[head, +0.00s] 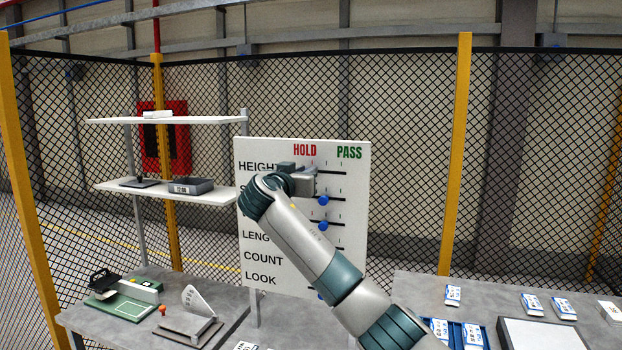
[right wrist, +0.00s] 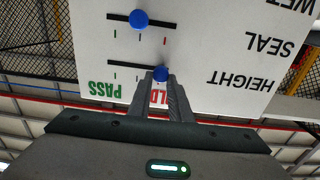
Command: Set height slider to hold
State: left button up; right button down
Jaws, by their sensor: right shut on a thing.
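A white board (head: 355,190) stands upright behind the bench, with red HOLD at left and green PASS at right above rows of sliders. My right gripper (head: 308,180) is at the HEIGHT row and hides its left part in the head view. In the right wrist view, which sees the board upside down, the gripper (right wrist: 161,82) is shut on the blue height knob (right wrist: 162,73). The knob sits at the HOLD end of its black slot. The bare slot runs on toward PASS. My left gripper is not in view.
The seal knob (right wrist: 139,18) is at its middle mark. Blue knobs of lower rows (head: 323,225) are close below my gripper. A shelf unit (head: 165,120) stands left of the board. The bench holds a green board (head: 122,306) and a blue tray (head: 458,333).

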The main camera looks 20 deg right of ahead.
jog(key=shift+r, duration=0.1)
jog(key=c, duration=1.7)
grip_release()
jog(key=shift+a, duration=0.1)
jog(key=shift+o, duration=0.6)
jog(key=shift+w+a, duration=0.1)
jog(key=shift+w, duration=0.05)
